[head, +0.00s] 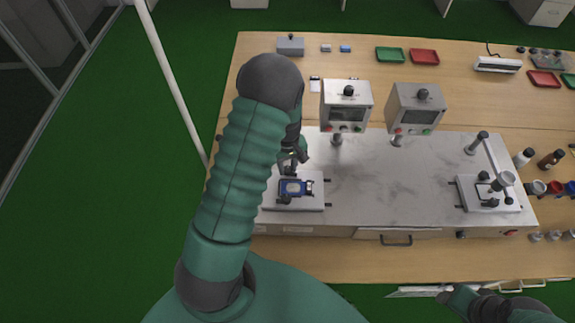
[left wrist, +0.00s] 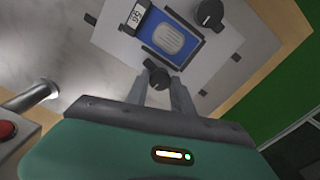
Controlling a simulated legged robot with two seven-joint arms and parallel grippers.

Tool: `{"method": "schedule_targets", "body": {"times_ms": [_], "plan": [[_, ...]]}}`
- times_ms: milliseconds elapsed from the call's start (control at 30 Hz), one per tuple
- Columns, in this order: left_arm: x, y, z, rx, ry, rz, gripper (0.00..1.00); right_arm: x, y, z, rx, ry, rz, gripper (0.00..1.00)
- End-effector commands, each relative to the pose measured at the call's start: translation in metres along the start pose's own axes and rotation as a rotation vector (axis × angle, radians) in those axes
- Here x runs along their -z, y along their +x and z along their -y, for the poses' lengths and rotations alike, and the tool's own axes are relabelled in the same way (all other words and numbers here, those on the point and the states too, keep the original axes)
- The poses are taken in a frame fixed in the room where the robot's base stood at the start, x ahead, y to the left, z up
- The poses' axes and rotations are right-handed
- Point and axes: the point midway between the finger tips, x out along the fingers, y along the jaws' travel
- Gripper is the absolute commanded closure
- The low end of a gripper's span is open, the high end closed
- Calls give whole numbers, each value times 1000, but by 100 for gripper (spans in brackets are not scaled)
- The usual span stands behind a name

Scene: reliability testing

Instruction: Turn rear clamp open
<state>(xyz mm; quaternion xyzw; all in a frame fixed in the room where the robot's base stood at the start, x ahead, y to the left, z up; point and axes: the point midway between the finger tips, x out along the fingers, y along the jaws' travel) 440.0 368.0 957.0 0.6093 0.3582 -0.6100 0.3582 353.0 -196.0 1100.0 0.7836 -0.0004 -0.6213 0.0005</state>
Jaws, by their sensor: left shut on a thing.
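The test fixture is a pale plate (head: 312,204) at the left of the bench, also seen in the left wrist view (left wrist: 118,38). A blue-framed piece with a grey pad (left wrist: 170,38) lies on it. My left gripper (head: 290,168) reaches down at the rear side of this piece. In the left wrist view its fingers stand on both sides of the dark rear clamp knob (left wrist: 156,72), shut on it. The front clamp knob (left wrist: 210,14) stands free across the piece. My right gripper (head: 450,294) is low at the right, away from the fixture; its jaws are unclear.
Two grey display boxes (head: 346,104) (head: 415,108) stand behind the fixture. A second fixture (head: 490,196) with a lever post is at the right of the metal plate. Green (head: 390,54) and red (head: 424,57) trays lie at the back. The middle metal surface (head: 390,185) is clear.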

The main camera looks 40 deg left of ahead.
Motion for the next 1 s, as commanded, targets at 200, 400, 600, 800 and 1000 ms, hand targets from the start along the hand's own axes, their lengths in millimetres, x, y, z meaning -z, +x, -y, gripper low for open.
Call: {"method": "schedule_targets", "body": {"times_ms": [200,400,600,800,1000], "plan": [[0,-1,-1,-1,-133,0,100,1,-4,0,0,0,0,50],[-1,0,-2,-1,-207,1,100,1,-5,0,0,0,0,50],[-1,0,-2,-1,-239,1,100,1,-6,0,0,0,0,50],[-1,0,-2,-1,-244,1,100,1,-6,0,0,0,0,50],[-1,0,-2,-1,-243,1,70,1,-6,0,0,0,0,50]]}}
